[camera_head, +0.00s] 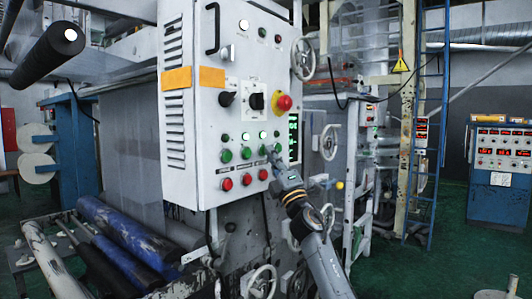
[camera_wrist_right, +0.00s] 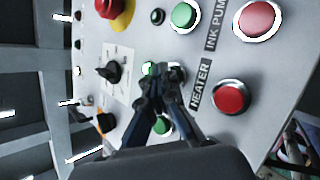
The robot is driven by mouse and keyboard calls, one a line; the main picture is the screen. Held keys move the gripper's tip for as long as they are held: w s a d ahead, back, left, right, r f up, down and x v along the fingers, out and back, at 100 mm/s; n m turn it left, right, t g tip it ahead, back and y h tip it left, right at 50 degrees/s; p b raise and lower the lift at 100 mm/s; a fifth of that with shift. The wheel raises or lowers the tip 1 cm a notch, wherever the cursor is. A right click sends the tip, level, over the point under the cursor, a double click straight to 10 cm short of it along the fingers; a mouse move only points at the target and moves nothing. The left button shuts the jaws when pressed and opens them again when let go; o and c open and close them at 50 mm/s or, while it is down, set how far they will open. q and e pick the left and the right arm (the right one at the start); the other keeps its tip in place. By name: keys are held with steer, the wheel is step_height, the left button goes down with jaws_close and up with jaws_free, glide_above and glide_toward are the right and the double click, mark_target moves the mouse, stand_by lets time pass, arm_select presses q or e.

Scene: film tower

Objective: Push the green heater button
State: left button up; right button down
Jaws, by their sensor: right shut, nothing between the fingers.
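The control cabinet (camera_head: 205,110) has rows of green and red buttons on its white front. My right gripper (camera_head: 268,152) is shut and empty, reaching the green row from the lower right. In the right wrist view its fingertips (camera_wrist_right: 163,74) lie over the spot beside the HEATER label (camera_wrist_right: 198,86). They mostly cover the green heater button there, leaving part of its pale rim. In the head view that button (camera_head: 262,150) seems to be just beside the fingertips. I cannot tell whether they touch it. My left gripper is out of view.
The ink pump's green button (camera_wrist_right: 184,16) and the heater's red button (camera_wrist_right: 230,97) are close by. Another green button (camera_wrist_right: 162,126) shows between my fingers. A red emergency knob (camera_head: 283,103) and a black selector (camera_head: 257,102) stick out above. A handwheel (camera_head: 328,141) stands right of the cabinet.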

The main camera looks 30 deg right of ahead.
steer(key=shift+s+d+p, duration=0.25)
steer(key=shift+s+p, duration=0.35)
steer(key=shift+s, duration=0.2)
steer(key=s, duration=0.1)
steer(key=s+d+p, duration=0.1)
steer(key=s, duration=0.1)
steer(key=s+d+p, duration=0.1)
steer(key=shift+s, duration=0.3)
stand_by(0.9)
